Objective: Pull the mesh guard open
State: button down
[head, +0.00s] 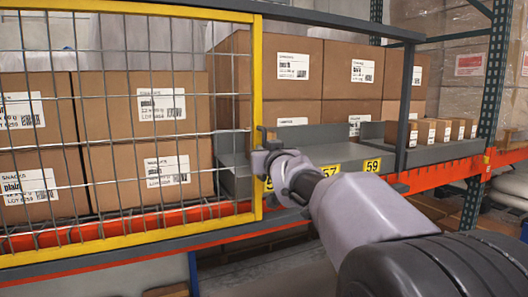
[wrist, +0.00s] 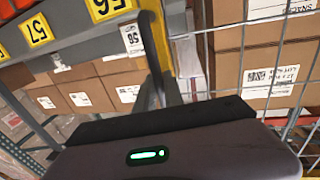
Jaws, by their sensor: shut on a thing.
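The mesh guard (head: 97,247) has a yellow frame and grey wire mesh, and covers the left part of the shelf in the head view. To the right of its yellow edge post, the shelf front is uncovered. My gripper (head: 262,150) is at that post, about halfway up, shut on the guard's handle; the gripper hides most of the handle. In the wrist view the yellow post (wrist: 152,38) rises behind my gripper's dark body, with the mesh (wrist: 238,65) to its right.
Stacked cartons (head: 290,66) with white labels stand behind and right of the guard. A grey tray (head: 440,152) holds small boxes at right. A dark frame post (head: 405,105) and a green rack upright (head: 487,110) stand right of my gripper. Yellow number tags line the shelf edge.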

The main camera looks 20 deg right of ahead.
jog(key=c, duration=1.6)
grip_release()
jog(key=shift+o, duration=0.7)
jog(key=shift+w+d+f, duration=0.1)
jog(key=shift+w, duration=0.05)
jog(key=s+a, duration=0.3)
jog(key=s, duration=1.4)
jog(key=shift+s, duration=0.15)
